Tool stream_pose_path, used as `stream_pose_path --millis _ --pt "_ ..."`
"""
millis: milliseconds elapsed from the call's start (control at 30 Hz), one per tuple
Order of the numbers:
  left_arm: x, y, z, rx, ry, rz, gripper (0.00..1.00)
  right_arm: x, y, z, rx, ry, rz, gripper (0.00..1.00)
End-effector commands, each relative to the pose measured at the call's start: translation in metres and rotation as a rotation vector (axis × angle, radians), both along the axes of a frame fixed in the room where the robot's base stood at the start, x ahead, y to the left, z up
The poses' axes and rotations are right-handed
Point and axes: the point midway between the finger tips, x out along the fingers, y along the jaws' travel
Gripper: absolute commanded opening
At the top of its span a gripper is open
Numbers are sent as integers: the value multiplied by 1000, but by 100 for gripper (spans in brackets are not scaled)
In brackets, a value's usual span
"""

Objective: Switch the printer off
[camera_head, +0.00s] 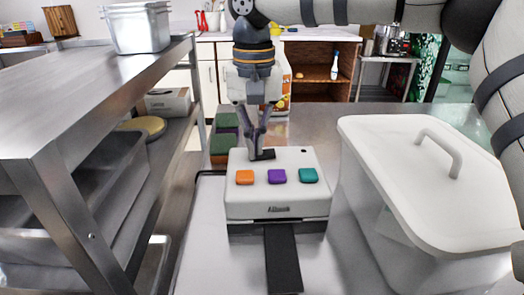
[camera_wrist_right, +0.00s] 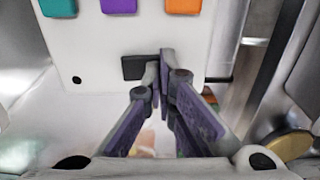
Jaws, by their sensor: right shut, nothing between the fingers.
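The printer (camera_head: 277,208) is a white box with an orange button (camera_head: 245,177), a purple button (camera_head: 277,176) and a teal button (camera_head: 308,176) on top. A black strip (camera_head: 283,258) hangs from its front. My right gripper (camera_head: 256,156) points down, shut and empty, at the printer's back edge. A small black switch (camera_wrist_right: 140,67) on the top there shows in the right wrist view, right beside the fingertips (camera_wrist_right: 160,62). I cannot tell whether they touch it. The fingers partly hide it in the head view. My left gripper is not in view.
A lidded white bin (camera_head: 400,200) stands close on the right of the printer. A steel shelf unit (camera_head: 85,110) with trays fills the left. Green boxes (camera_head: 223,135) are behind the printer. A wooden cabinet (camera_head: 318,75) stands farther back.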

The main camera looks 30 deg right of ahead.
Motion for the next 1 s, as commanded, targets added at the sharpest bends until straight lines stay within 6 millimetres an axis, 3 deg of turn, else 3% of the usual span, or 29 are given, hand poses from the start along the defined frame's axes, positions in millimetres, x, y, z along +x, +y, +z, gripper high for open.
stream_pose_path --millis 700,1000 --pt "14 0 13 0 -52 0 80 0 0 66 -1 -2 0 0" --pt "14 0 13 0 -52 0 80 0 0 70 0 1 1 0"
